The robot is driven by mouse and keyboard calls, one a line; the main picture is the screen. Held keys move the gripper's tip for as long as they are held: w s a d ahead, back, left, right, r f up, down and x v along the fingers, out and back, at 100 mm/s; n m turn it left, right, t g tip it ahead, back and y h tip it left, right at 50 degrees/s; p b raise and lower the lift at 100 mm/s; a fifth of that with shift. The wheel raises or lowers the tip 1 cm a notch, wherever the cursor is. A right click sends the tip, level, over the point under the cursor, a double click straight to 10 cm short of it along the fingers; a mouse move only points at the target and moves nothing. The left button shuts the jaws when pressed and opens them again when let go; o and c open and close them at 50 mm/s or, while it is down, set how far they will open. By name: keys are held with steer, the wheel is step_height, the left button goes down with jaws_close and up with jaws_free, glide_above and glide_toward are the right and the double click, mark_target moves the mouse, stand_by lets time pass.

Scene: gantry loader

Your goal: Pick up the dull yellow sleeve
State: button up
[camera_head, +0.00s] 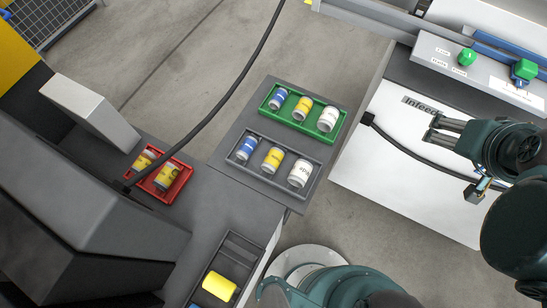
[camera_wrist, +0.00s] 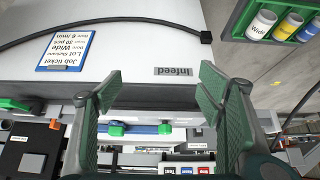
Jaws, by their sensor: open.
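Several yellow sleeves show in the head view; I cannot tell surely which is the dull one. One yellow sleeve (camera_head: 302,107) lies in the green tray between a blue and a white one, and shows in the wrist view (camera_wrist: 288,27). Another yellow sleeve (camera_head: 272,160) lies in the grey tray between a blue and a white one. Two labelled yellow sleeves (camera_head: 166,177) lie in the red tray. A plain bright yellow cylinder (camera_head: 219,286) lies in a dark tray at the bottom. My gripper (camera_head: 433,129) is open and empty over the white Infeed surface, right of the trays.
The green tray (camera_head: 338,132) and grey tray (camera_head: 314,178) stand on a dark table. The red tray (camera_head: 186,184) is further left. A black cable (camera_head: 395,144) crosses the white surface (camera_head: 362,170). A job ticket (camera_wrist: 65,50) lies there. A hanging cable (camera_head: 200,118) passes left of the trays.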

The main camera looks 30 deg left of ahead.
steer(key=a, duration=0.1)
steer(key=n+g+b, duration=0.5)
steer(key=n+g, duration=0.2)
steer(key=n, duration=1.1)
glide_above(274, 156)
step_height(274, 156, down, 18)
steer(key=shift+r, duration=0.1)
steer(key=shift+f, duration=1.35)
steer(key=shift+f, duration=0.1)
